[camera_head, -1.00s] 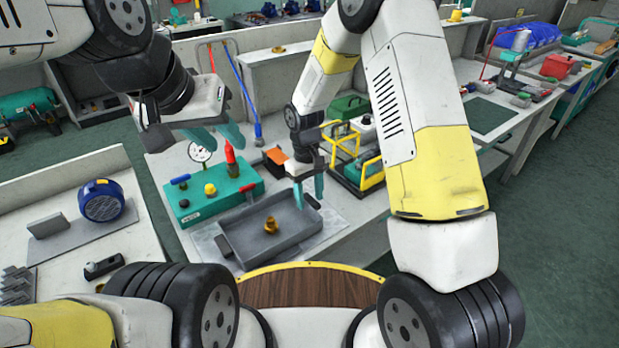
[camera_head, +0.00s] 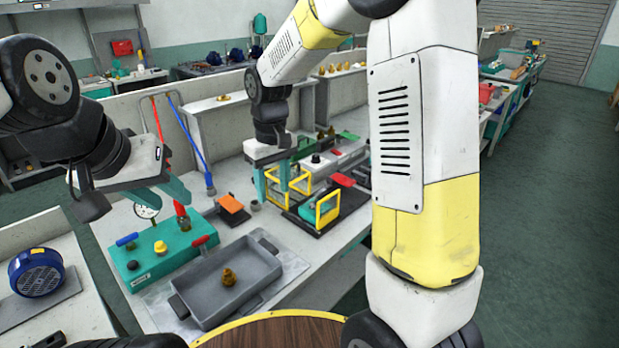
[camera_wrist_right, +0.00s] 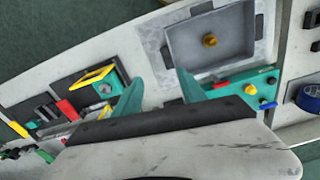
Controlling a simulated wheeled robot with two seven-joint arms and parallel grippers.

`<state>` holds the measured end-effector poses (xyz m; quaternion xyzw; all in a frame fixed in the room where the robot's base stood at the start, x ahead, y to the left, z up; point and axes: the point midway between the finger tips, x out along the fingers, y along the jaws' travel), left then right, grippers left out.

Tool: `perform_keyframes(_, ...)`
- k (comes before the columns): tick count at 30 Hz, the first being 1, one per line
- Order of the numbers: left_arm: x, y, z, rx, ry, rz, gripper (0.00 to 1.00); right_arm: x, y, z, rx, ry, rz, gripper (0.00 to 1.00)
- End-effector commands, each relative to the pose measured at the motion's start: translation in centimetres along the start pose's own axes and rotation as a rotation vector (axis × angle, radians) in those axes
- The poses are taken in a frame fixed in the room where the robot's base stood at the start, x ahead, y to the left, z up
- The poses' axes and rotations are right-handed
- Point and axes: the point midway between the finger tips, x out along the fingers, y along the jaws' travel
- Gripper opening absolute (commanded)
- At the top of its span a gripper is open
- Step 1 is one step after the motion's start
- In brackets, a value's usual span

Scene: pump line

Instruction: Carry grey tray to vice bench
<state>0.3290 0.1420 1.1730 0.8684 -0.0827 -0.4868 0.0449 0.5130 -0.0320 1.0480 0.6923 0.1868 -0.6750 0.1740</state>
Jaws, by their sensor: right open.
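The grey tray (camera_head: 202,287) lies flat on a pale mat on the near bench, with a brass fitting (camera_head: 229,277) standing in it. Both also show in the right wrist view, the tray (camera_wrist_right: 185,45) and the fitting (camera_wrist_right: 210,41). My right gripper (camera_head: 272,183) is open and empty, back and right of the tray, by the yellow-framed parts. Its fingers (camera_wrist_right: 160,88) stand apart, clear of the tray. My left gripper (camera_head: 160,192) is open and empty, above the teal test box, back and left of the tray. I cannot make out a vice.
The teal test box (camera_head: 160,255) with red, blue and yellow fittings stands left of the tray. An orange box (camera_head: 234,208) and yellow-framed parts (camera_head: 328,207) stand behind. A blue motor (camera_head: 37,272) is on the left bench. Green floor (camera_head: 530,210) is open at right.

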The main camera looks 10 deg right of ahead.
Motion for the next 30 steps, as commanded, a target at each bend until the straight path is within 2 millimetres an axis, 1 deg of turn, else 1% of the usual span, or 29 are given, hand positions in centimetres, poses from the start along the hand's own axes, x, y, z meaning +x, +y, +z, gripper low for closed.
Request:
perform_keyframes(1, 0.0, 0.0, 0.0, 0.000, 0.000, 0.000, 0.36, -2.3, 0.7, 1.6, 0.039, 0.047, -0.001, 0.49)
perform_keyframes(3, 0.0, 0.0, 0.0, 0.000, 0.000, 0.000, 0.36, -4.7, 1.3, 3.7, 0.089, 0.104, -0.004, 0.49)
perform_keyframes(5, 0.0, 0.0, 0.0, 0.000, 0.000, 0.000, 0.36, -6.5, 1.6, 5.7, 0.130, 0.153, -0.007, 0.49)
perform_keyframes(6, 0.0, 0.0, 0.0, 0.000, 0.000, 0.000, 0.36, -7.6, 1.8, 7.0, 0.158, 0.186, -0.008, 0.49)
perform_keyframes(8, 0.0, 0.0, 0.0, 0.000, 0.000, 0.000, 0.36, -9.1, 1.9, 9.0, 0.199, 0.236, -0.011, 0.49)
perform_keyframes(9, 0.0, 0.0, 0.0, 0.000, 0.000, 0.000, 0.36, -9.9, 1.9, 10.4, 0.226, 0.269, -0.011, 0.49)
perform_keyframes(11, 0.0, 0.0, 0.0, 0.000, 0.000, 0.000, 0.36, -11.0, 1.9, 12.4, 0.266, 0.319, -0.014, 0.49)
perform_keyframes(12, 0.0, 0.0, 0.0, 0.000, 0.000, 0.000, 0.36, -11.6, 1.8, 13.8, 0.293, 0.352, -0.014, 0.49)
perform_keyframes(16, 0.0, 0.0, 0.0, 0.000, 0.000, 0.000, 0.36, -12.7, 1.3, 17.5, 0.366, 0.447, -0.017, 0.49)
perform_keyframes(18, 0.0, 0.0, 0.0, 0.000, 0.000, 0.000, 0.36, -13.0, 1.0, 18.9, 0.396, 0.490, -0.018, 0.49)
perform_keyframes(21, 0.0, 0.0, 0.0, 0.000, 0.000, 0.000, 0.36, -13.1, 0.6, 20.3, 0.426, 0.530, -0.019, 0.49)
perform_keyframes(25, 0.0, 0.0, 0.0, 0.000, 0.000, 0.000, 0.36, -13.0, 0.4, 21.1, 0.444, 0.553, -0.020, 0.49)
perform_keyframes(30, 0.0, 0.0, 0.0, 0.000, 0.000, 0.000, 0.36, -13.0, 0.4, 21.1, 0.446, 0.556, -0.021, 0.49)
